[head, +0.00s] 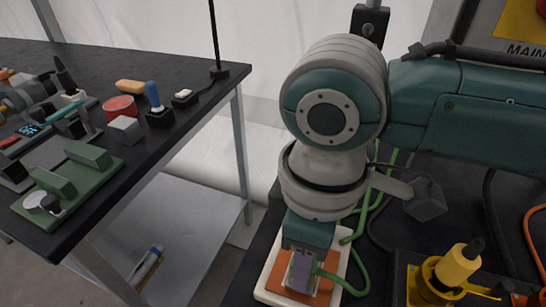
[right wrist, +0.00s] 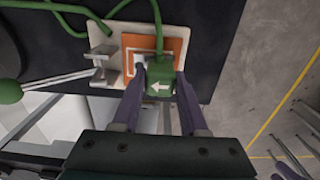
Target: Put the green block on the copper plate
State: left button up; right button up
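The green block (right wrist: 160,84), marked with a white arrow, has a green cable at its far end. In the right wrist view it sits between the two fingers of my right gripper (right wrist: 161,80), which appear closed against its sides. The copper plate (right wrist: 133,57) lies on a pale base, below and beyond the block; I cannot tell whether the block touches it. In the head view my right gripper (head: 302,270) points down over the copper plate (head: 324,287) and largely hides the block.
Green cables (head: 356,258) loop beside the pale base (head: 339,262). A yellow fixture (head: 452,268) stands to the right. A metal bracket (right wrist: 101,57) stands on the base's left side. Another dark table (head: 140,165) on the left carries several small items, with an open gap between tables.

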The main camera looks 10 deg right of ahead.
jog(key=o, duration=0.4)
jog(key=shift+r, duration=0.1)
notch_tip(320, 180, up, 12)
jog(key=p, duration=0.2)
jog(key=s+a+f+m+t+y, duration=0.1)
jog(key=s+a+f+m+y, duration=0.15)
jog(key=s+a+y, duration=0.2)
jog(key=s+d+f+m+t+h, duration=0.1)
jog(key=s+d+m, duration=0.1)
jog(key=d, duration=0.2)
jog(key=s+d+f+m+h, duration=0.1)
jog(key=s+d+m+h, duration=0.1)
jog(key=d, duration=0.3)
jog(key=s+d+f+m+t+h, duration=0.1)
jog(key=s+d+m, duration=0.1)
jog(key=d, duration=0.3)
jog(key=shift+s+m+t, duration=0.3)
jog(key=shift+s+m, duration=0.05)
jog(key=shift+s, duration=0.45)
